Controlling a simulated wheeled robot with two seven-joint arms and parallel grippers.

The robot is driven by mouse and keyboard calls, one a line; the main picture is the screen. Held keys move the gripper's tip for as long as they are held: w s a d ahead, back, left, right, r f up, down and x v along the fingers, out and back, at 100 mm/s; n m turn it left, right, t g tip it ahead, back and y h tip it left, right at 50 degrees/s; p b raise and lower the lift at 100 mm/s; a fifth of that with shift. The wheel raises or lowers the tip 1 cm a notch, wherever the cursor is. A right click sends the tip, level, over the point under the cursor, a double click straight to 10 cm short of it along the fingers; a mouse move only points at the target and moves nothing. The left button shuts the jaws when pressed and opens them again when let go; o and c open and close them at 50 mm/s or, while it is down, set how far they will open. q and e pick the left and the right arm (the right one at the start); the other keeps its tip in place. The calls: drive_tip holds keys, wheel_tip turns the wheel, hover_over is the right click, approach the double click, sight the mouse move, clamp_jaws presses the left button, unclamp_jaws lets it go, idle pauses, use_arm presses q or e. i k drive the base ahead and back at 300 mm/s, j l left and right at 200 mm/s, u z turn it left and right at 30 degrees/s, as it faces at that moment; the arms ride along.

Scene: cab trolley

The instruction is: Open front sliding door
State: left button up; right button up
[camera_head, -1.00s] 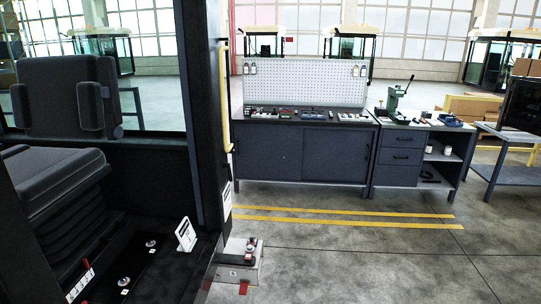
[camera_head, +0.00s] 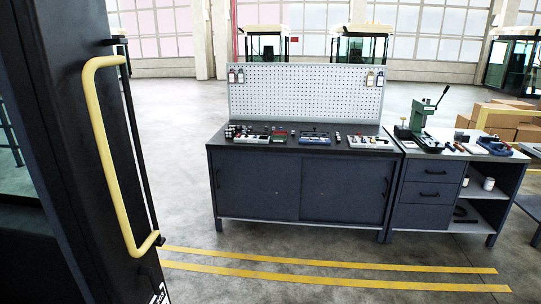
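A dark blue-grey workbench cabinet stands ahead with two sliding door panels, a left panel (camera_head: 255,186) and a right panel (camera_head: 345,191). Together they cover the cabinet front, and no gap shows between them. I cannot tell which panel runs in front. Neither of my grippers is in view.
A dark cab pillar (camera_head: 75,130) with a yellow grab handle (camera_head: 110,160) stands close on the left. Tools lie on the bench top (camera_head: 262,142) below a pegboard (camera_head: 305,95). A drawer unit (camera_head: 428,190) adjoins on the right. The floor with yellow lines (camera_head: 330,283) is clear.

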sight(258, 187)
drive_tip(key=i+l, duration=0.15)
drive_tip(key=i, duration=1.05)
drive_tip(key=i+l, duration=0.1)
drive_tip(key=i, duration=1.05)
drive_tip(key=i+j, duration=0.15)
drive_tip(key=i, duration=0.3)
drive_tip(key=i+j, duration=0.15)
drive_tip(key=i, duration=0.25)
drive_tip(key=i+j, duration=0.2)
drive_tip(key=i, duration=0.25)
drive_tip(key=i+j, duration=0.15)
drive_tip(key=i, duration=0.25)
drive_tip(key=i+j, duration=0.4)
drive_tip(key=i, duration=0.2)
